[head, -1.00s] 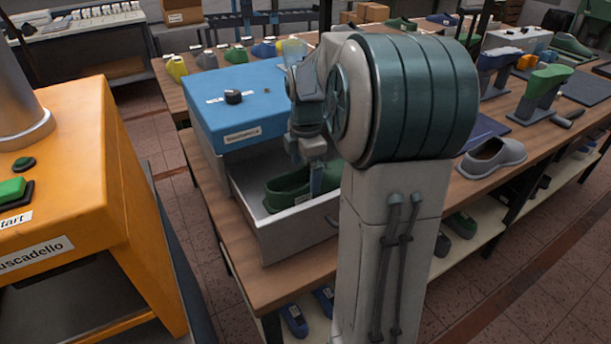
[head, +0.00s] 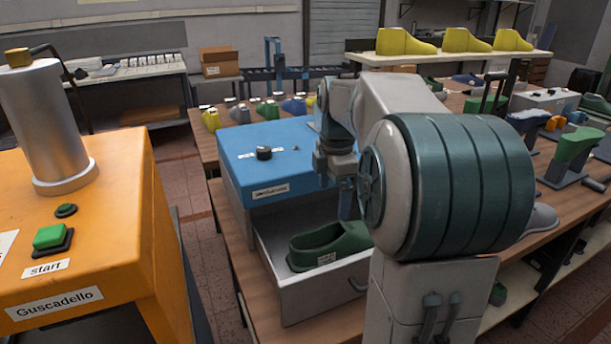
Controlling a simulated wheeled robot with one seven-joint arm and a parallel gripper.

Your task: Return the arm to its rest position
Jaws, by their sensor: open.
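My arm stands in the middle right of the head view, its large green-banded joint (head: 455,185) close to the camera. My gripper (head: 348,200) points down at the right of the blue box and is partly hidden behind that joint. It is open and seems empty, above the right end of the green shoe last (head: 325,247). The shoe last lies in the open grey drawer (head: 318,300) under the blue box (head: 250,170). The right part of the drawer is hidden by my arm.
An orange machine (head: 80,240) with a green start button (head: 50,236) stands at the left, close by. The wooden bench (head: 235,262) carries several lasts and tools behind and to the right of my arm. Tiled floor shows between machine and bench.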

